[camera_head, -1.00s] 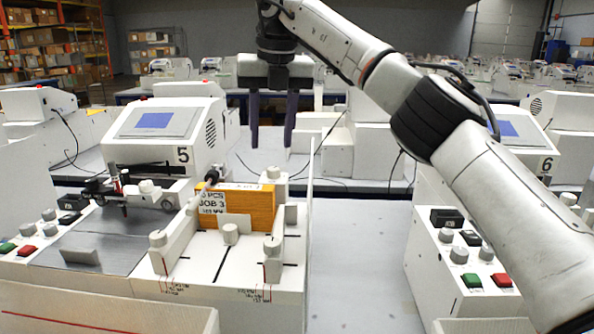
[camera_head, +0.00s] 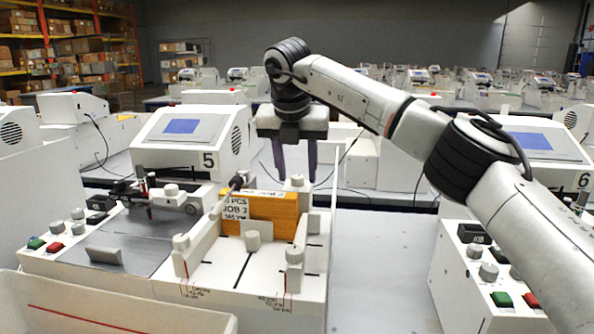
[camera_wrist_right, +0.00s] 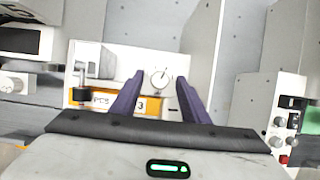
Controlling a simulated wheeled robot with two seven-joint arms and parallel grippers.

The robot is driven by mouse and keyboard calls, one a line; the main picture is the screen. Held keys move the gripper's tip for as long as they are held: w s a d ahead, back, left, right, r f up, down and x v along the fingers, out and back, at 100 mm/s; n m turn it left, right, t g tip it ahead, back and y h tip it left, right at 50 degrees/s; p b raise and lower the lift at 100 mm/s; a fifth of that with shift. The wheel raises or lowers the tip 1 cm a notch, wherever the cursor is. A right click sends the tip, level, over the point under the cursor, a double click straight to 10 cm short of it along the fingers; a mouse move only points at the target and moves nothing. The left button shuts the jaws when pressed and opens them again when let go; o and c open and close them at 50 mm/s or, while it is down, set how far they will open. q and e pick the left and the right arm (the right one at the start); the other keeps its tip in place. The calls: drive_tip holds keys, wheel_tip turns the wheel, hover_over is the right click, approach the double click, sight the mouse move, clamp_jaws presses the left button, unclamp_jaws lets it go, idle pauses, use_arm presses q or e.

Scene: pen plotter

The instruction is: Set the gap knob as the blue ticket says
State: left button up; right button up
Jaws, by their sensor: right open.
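My right gripper (camera_head: 295,177) is open, pointing down over the back right of the machine marked 5. A round white knob (camera_wrist_right: 160,78) with a pointer line and marks around it shows between its two purple fingers in the right wrist view. The same knob (camera_head: 297,183) shows in the head view, by the fingertips. The fingers look apart from it; contact cannot be told. An orange stack (camera_head: 258,209) with a white label (camera_head: 236,206) reading JOB 3 lies in front of it. No blue ticket can be made out. My left gripper is out of view.
A thin upright panel (camera_head: 333,200) stands just right of the knob. Machine 5 has a blue screen (camera_head: 182,126). Another machine, marked 6, is at right with buttons (camera_head: 502,299).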

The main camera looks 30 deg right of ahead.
drive_tip(key=shift+f, duration=0.2)
drive_tip(key=shift+c, duration=0.3)
clamp_jaws()
drive_tip(key=shift+n, duration=0.3)
drive_tip(key=n, duration=0.1)
drive_tip(key=n+y+p, duration=0.1)
drive_tip(key=n, duration=0.1)
drive_tip(key=n+p, duration=0.1)
drive_tip(key=shift+d+r+t+y, duration=0.15)
drive_tip(key=shift+d+t+y, duration=0.15)
drive_tip(key=shift+t, duration=0.1)
drive_tip(key=shift+n+y+p, duration=0.8)
drive_tip(key=shift+n+p, duration=0.9)
drive_tip(key=shift+n, duration=0.4)
drive_tip(key=shift+o, duration=0.3)
unclamp_jaws()
